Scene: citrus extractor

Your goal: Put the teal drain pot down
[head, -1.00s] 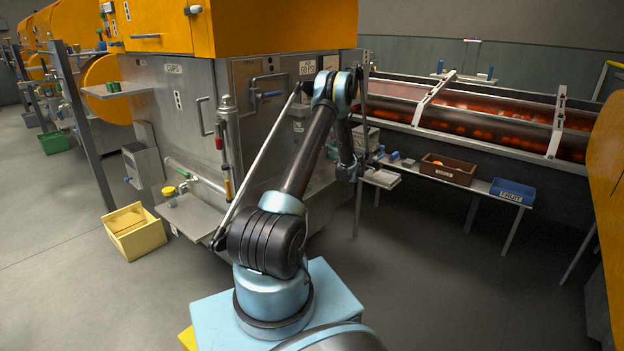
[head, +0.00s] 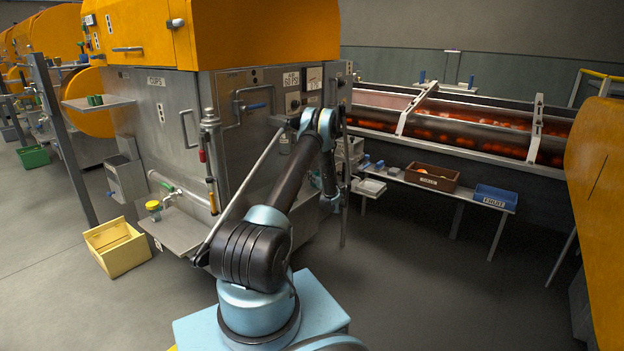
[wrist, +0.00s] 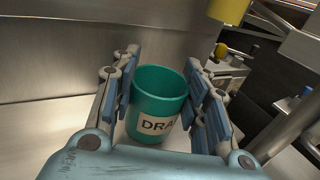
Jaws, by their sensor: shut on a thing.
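The teal drain pot (wrist: 160,90) is between the fingers of my gripper (wrist: 162,72) in the wrist view. It is an open-topped teal cup with a pale label that starts "DRA"; the rest of the label is behind the right finger. My gripper is shut on it, one finger on each side. A pale flat metal surface shows beyond and below it; I cannot tell whether the pot touches it. In the head view my gripper (head: 333,192) hangs beside the steel machine, and the pot cannot be made out there.
The steel extractor (head: 165,115) stands left of my arm. A low bench to the right carries a brown box (head: 432,179) and a blue FRUIT bin (head: 495,196). A yellow crate (head: 116,246) is on the floor at left. A yellow object (wrist: 222,52) shows in the wrist view.

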